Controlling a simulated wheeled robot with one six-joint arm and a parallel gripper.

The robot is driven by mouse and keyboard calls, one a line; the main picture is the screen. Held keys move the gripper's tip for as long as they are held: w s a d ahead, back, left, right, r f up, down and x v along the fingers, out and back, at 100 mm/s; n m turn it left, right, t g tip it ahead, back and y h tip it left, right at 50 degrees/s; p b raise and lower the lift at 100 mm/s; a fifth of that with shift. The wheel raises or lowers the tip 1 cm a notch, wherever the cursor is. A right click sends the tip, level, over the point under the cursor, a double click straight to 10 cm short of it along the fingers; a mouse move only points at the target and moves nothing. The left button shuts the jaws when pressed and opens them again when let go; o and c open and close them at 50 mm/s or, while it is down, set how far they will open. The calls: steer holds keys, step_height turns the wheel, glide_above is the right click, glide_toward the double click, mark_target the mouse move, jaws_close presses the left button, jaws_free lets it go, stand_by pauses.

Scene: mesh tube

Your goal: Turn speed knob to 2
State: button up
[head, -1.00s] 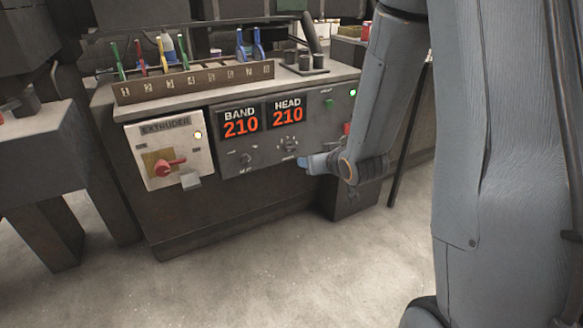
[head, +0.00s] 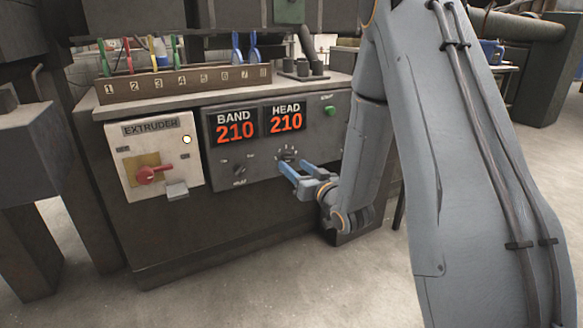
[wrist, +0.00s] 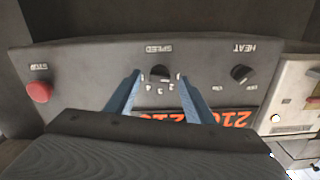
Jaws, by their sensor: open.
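The speed knob (wrist: 160,72) is a small dark knob under the upside-down word SPEED in the wrist view, with small numbers around it. Its pointer setting is too small to read. In the head view the speed knob (head: 287,158) is on the grey panel below the HEAD display. My gripper (head: 297,168) is open and empty, its blue fingers pointing at the panel around the knob's area. In the wrist view, the fingers of my gripper (wrist: 160,76) appear on either side of the knob, with gaps; contact is not visible.
The heat knob (head: 239,170) is left of the speed knob. A red stop button (wrist: 40,92) and a green start button (head: 331,110) are on the same panel. The extruder switch box (head: 155,160) with its red handle stands further left. A numbered tool rack (head: 180,84) is on top.

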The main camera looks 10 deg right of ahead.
mark_target(288, 159)
steer(key=shift+x, duration=1.4)
steer(key=c, duration=1)
steer(key=shift+c, duration=0.2)
steer(key=shift+m, duration=0.4)
steer(key=m+p, duration=0.2)
steer(key=p, duration=0.1)
steer(key=shift+r+m, duration=0.15)
steer(key=shift+m, duration=0.25)
steer(key=shift+a+m+p, duration=0.1)
steer(key=shift+m+p, duration=1.4)
steer(key=shift+m, duration=0.6)
